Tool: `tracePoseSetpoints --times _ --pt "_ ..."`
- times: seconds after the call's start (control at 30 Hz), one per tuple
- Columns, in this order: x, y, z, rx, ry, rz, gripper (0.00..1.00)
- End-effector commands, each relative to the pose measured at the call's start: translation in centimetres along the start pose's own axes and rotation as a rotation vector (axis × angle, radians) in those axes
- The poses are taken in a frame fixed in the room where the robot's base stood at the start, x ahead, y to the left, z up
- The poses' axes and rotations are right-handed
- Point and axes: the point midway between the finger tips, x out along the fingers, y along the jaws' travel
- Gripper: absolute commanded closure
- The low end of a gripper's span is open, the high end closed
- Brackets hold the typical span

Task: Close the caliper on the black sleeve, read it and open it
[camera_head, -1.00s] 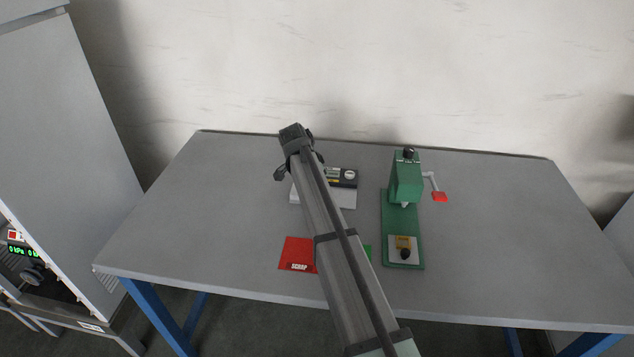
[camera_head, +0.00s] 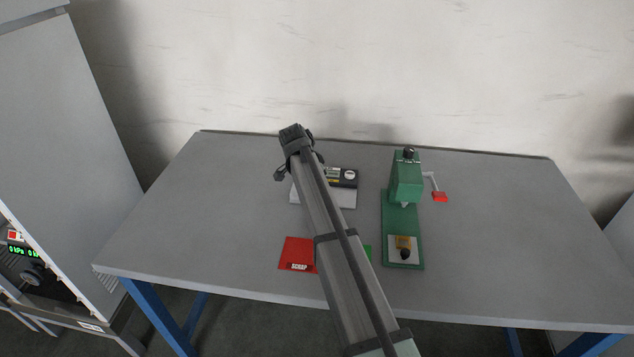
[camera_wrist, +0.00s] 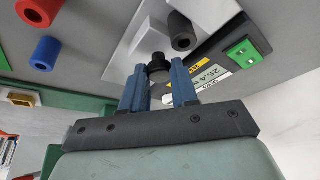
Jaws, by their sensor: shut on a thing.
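The caliper (camera_head: 343,177) is a dark bar on a white base (camera_head: 340,199), partly behind my arm in the head view. In the wrist view its dark body (camera_wrist: 213,60) carries a green window (camera_wrist: 243,55) and yellow and white labels. My gripper (camera_wrist: 158,72) has blue fingers, shut on a round black knob (camera_wrist: 157,64) beside the white base. The black sleeve (camera_wrist: 183,31) stands on the white base just beyond the knob, close to the dark caliper body. Whether a caliper jaw touches it I cannot tell. My arm hides the fingers in the head view.
A red sleeve (camera_wrist: 38,10) and a blue sleeve (camera_wrist: 46,53) stand apart from the caliper. A green press (camera_head: 404,180) with a red-ended handle (camera_head: 440,197) stands to the right. A red scrap mat (camera_head: 298,254) lies in front. The table's left and right sides are clear.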

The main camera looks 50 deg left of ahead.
Motion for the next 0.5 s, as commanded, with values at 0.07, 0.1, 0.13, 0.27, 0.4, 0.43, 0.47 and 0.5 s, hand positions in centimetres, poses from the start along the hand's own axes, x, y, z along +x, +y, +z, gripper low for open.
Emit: tracePoseSetpoints --times 0.07,0.1,0.13,0.27,0.4,0.43,0.47,0.5 --pt "-0.01 0.00 0.00 0.000 0.000 0.000 1.00" --pt "-0.01 0.00 0.00 0.000 0.000 0.000 1.00" --pt "-0.01 0.00 0.01 0.000 0.000 0.000 1.00" --pt "-0.08 -0.20 0.16 -0.001 0.000 0.000 1.00" --pt "-0.09 -0.20 0.19 0.000 0.000 0.000 1.00" --pt "-0.09 -0.20 0.19 0.000 0.000 0.000 1.00" --pt "-0.09 -0.20 0.19 0.000 0.000 0.000 1.00" --pt "-0.09 -0.21 0.20 0.000 0.000 -0.001 0.70"
